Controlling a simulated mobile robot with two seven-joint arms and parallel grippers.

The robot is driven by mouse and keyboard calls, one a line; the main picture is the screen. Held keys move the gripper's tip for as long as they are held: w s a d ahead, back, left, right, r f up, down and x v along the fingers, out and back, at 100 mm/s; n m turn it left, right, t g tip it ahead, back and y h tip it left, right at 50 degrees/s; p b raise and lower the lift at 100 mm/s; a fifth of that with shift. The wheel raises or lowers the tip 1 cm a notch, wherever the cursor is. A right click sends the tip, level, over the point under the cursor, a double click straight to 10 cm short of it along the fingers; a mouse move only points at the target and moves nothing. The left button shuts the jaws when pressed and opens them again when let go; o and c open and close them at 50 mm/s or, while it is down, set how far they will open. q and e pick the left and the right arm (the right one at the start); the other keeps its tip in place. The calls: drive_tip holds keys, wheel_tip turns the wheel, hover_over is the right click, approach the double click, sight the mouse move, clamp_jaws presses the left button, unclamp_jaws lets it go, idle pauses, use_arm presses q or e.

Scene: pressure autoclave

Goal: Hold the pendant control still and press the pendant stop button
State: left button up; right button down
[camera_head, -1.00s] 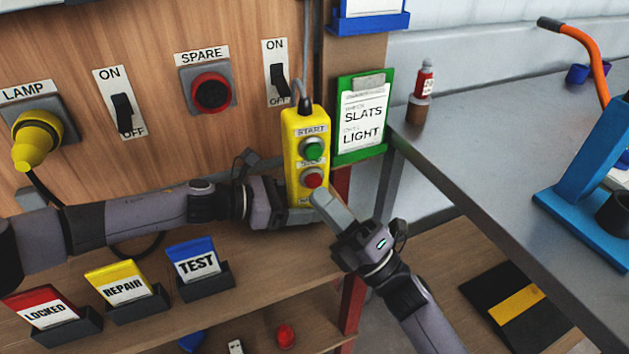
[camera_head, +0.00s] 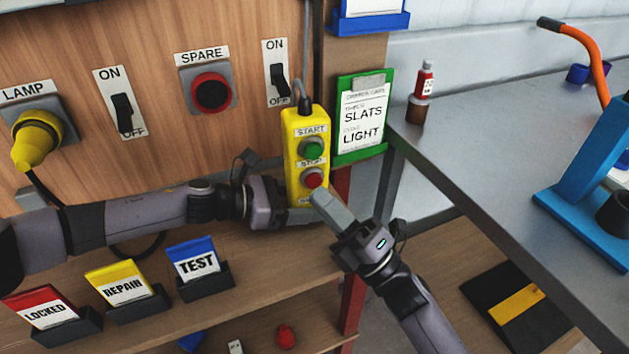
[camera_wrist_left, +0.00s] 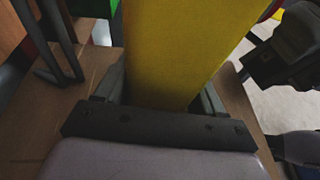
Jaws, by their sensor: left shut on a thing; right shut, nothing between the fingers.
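The yellow pendant control (camera_head: 293,158) hangs upright from its cable. It carries a green START button (camera_head: 312,148) and below it a red STOP button (camera_head: 313,178). My left gripper (camera_head: 290,208) is shut on the pendant's lower end from the left. In the left wrist view the yellow pendant body (camera_wrist_left: 180,50) stands between the two fingers. My right gripper (camera_head: 322,198) is shut and empty.
A wooden panel behind holds a yellow LAMP plug (camera_head: 38,140), a red SPARE socket (camera_head: 211,93) and switches. A green clipboard (camera_head: 378,150) hangs to the right of the pendant. Tag holders (camera_head: 207,281) stand on the lower shelf. The grey bench (camera_head: 480,130) is at right.

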drive_tip(key=shift+w, duration=0.1)
drive_tip(key=shift+w+a, duration=0.1)
drive_tip(key=shift+w, duration=0.25)
drive_tip(key=shift+w+a, duration=0.15)
drive_tip(key=shift+w, duration=0.35)
idle(1.1)
use_arm(q)
drive_tip(key=shift+f, duration=0.1)
use_arm(e)
drive_tip(key=shift+s, duration=0.1)
drive_tip(key=shift+s+d, duration=0.25)
drive_tip(key=shift+s, duration=0.6)
drive_tip(key=s, duration=0.2)
drive_tip(key=s+d, duration=0.1)
drive_tip(key=s, duration=0.1)
drive_tip(key=shift+s+d, duration=0.15)
drive_tip(key=shift+s, duration=0.25)
